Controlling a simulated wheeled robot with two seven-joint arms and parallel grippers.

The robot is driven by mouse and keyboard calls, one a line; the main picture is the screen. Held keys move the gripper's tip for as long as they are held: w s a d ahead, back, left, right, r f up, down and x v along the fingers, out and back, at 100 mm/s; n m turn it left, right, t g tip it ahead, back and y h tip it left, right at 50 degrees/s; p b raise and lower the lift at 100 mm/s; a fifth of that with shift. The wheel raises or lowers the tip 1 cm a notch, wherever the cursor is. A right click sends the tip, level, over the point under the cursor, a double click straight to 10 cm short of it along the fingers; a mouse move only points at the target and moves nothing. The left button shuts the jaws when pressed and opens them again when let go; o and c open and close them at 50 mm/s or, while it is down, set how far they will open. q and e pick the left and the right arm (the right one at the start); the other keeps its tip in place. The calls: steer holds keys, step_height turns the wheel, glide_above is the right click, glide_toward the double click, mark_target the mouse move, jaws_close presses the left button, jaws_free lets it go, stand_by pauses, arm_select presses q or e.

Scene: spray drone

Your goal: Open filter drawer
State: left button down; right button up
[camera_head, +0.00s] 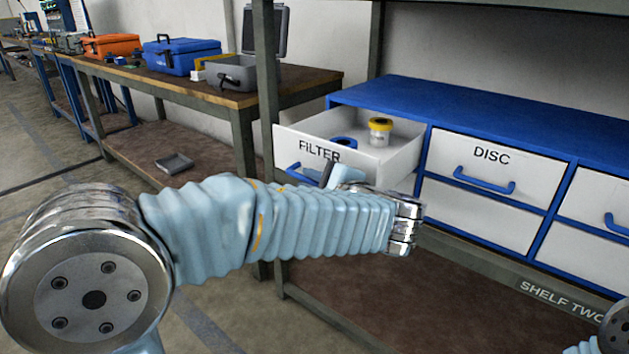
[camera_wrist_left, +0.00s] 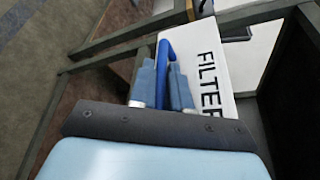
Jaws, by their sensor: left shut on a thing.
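The filter drawer (camera_head: 395,154), white with the word FILTER on its front, stands pulled out of the blue cabinet (camera_head: 480,111). A yellow-lidded jar (camera_head: 380,131) and a blue round item (camera_head: 344,143) lie inside it. Its blue handle (camera_head: 296,171) shows partly past my left arm. My left gripper (camera_head: 335,174) is at the drawer front. In the left wrist view, my left gripper (camera_wrist_left: 161,82) has its fingers on both sides of the blue handle (camera_wrist_left: 163,55) and is shut on it. The right gripper is out of view.
The closed DISC drawer (camera_head: 488,160) and other closed drawers sit right of the filter drawer. A metal post (camera_head: 266,90) stands close to its left. A workbench (camera_head: 215,92) with a blue toolbox (camera_head: 182,57) is farther left. A lower shelf (camera_head: 380,305) lies below.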

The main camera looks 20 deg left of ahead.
arm_select(q)
steer(key=c, duration=1.4)
jaws_free()
steer(key=shift+d, duration=0.1)
steer(key=shift+c, duration=0.2)
steer(key=v, duration=1.3)
steer(key=shift+s+d+p, duration=0.25)
steer(key=shift+d+p, duration=0.05)
steer(key=shift+r, duration=0.1)
